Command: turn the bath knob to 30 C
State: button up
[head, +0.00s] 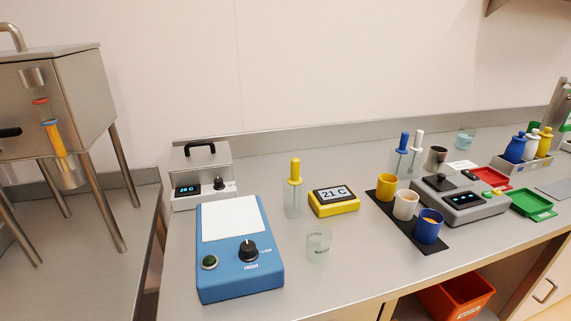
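The bath (200,161) is a small steel box with a black lid handle, at the back left of the bench. Its dark display (188,190) shows blue digits that look like 26 C. The black bath knob (219,183) sits on the front face, right of the display. The knob's pointer is too small to read. The blue device in front stands close to the bath's lower front, but the knob and display show clear of it. My gripper is not in view.
The blue stirrer (240,283) has its own black knob (248,250). A yellow thermometer box (334,200) reads 21 C. A yellow-handled tool stands in a glass (294,203); a beaker (318,245) is nearer. Cups and a scale (460,207) stand right. A steel hopper (85,85) is left.

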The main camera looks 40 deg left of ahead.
aim_at(219, 184)
jog(key=z, duration=0.6)
jog(key=k, duration=1.75)
jog(key=u, duration=2.1)
jog(key=i, duration=1)
jog(key=u, duration=0.5)
